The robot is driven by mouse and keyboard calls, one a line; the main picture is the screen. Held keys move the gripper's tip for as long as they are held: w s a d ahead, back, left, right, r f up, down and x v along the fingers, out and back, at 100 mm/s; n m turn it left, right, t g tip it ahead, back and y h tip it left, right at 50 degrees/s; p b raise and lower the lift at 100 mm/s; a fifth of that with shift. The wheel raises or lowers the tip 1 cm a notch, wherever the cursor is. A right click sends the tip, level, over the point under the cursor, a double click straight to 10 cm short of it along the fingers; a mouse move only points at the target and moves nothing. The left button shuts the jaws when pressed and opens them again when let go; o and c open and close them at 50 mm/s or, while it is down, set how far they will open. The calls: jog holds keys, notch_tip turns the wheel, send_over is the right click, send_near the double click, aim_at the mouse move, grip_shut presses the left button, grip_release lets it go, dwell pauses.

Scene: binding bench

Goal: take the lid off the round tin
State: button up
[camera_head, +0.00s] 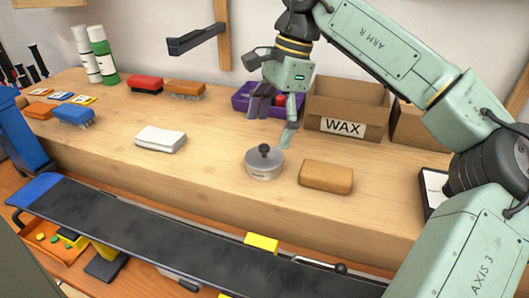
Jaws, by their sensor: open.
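The round tin (265,173) stands upright on the wooden bench, near the middle of the view. Its grey lid (257,160) sits on top and has a dark round knob (264,150). My gripper (275,125) is open, with its fingers pointing down. In the picture it is above the tin and apart from the knob; its exact distance from the tin is hard to tell from this one view. Nothing shows between the fingers.
A tan block (326,176) lies close to the tin's right, and a white folded cloth (160,139) lies to its left. Behind are a purple tray (240,101) and a cardboard box marked WAX (345,104). A dark conveyor belt (150,229) runs along the front.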

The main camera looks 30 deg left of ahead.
aim_at(267, 146)
jog(key=shift+p+x, duration=0.7)
jog(key=shift+x, duration=1.7)
jog(key=shift+w, duration=0.2)
jog(key=shift+c, duration=0.6)
jog(key=shift+d, duration=0.15)
jog(key=c, duration=1.8)
jog(key=shift+f, duration=0.1)
grip_shut()
